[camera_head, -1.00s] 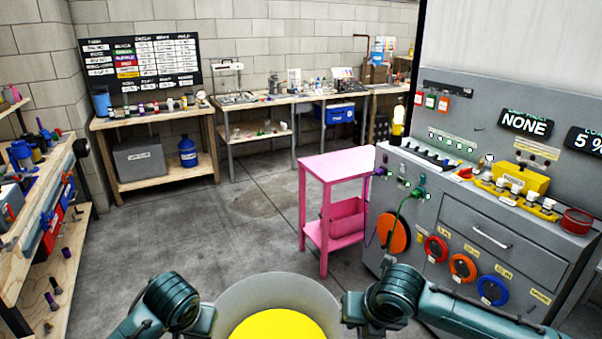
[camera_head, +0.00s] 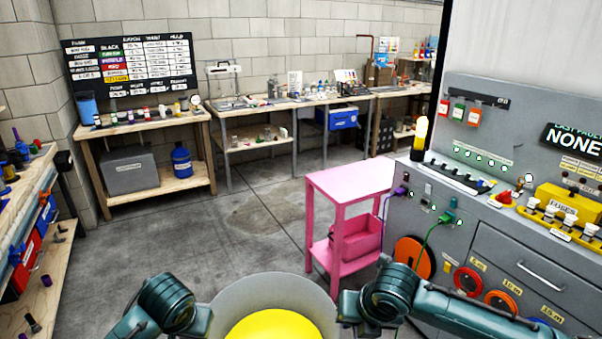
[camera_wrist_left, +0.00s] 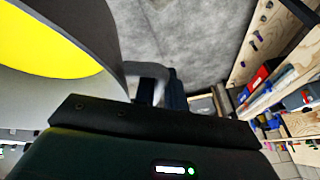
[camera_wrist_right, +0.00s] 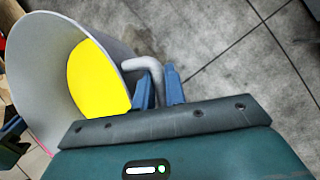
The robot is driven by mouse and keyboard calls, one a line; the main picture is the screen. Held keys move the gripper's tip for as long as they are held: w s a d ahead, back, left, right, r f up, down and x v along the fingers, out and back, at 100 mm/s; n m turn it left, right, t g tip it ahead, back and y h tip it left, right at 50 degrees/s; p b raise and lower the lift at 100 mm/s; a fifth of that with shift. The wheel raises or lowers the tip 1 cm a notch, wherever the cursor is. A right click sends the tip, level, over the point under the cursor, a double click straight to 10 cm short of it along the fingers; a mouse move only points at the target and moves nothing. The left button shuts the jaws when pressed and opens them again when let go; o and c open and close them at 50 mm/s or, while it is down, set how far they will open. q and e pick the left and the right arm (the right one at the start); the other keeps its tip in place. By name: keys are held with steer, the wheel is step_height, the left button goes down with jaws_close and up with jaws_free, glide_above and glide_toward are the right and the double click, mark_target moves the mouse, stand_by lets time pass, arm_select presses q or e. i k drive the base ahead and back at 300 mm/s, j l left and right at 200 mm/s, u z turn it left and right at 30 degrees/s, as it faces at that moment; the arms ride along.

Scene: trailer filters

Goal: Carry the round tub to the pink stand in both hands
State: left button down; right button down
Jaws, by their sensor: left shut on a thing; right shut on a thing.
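The round tub (camera_head: 232,293) is grey with a yellow inside, held low in front of me at the bottom of the head view. Its lower part is cut off there. My right gripper (camera_wrist_right: 160,88) is shut on the tub's grey side handle, which shows in the right wrist view. My left gripper (camera_wrist_left: 158,90) is shut on the opposite handle, partly dark in the left wrist view. The pink stand (camera_head: 350,182) is ahead and right of the tub, apart from it, with a bare flat top and a pink bin (camera_head: 358,240) on its lower shelf.
A grey console (camera_head: 510,235) with cables and reels stands just right of the stand. A wooden shelf (camera_head: 55,235) is at the left. Workbenches (camera_head: 150,125) line the back wall. The concrete floor (camera_head: 240,220) between is clear.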

mark_target(352, 182)
steer(key=i, duration=3.5)
steer(key=i+z, duration=0.45)
steer(key=k+z, duration=0.1)
steer(key=z, duration=1.15)
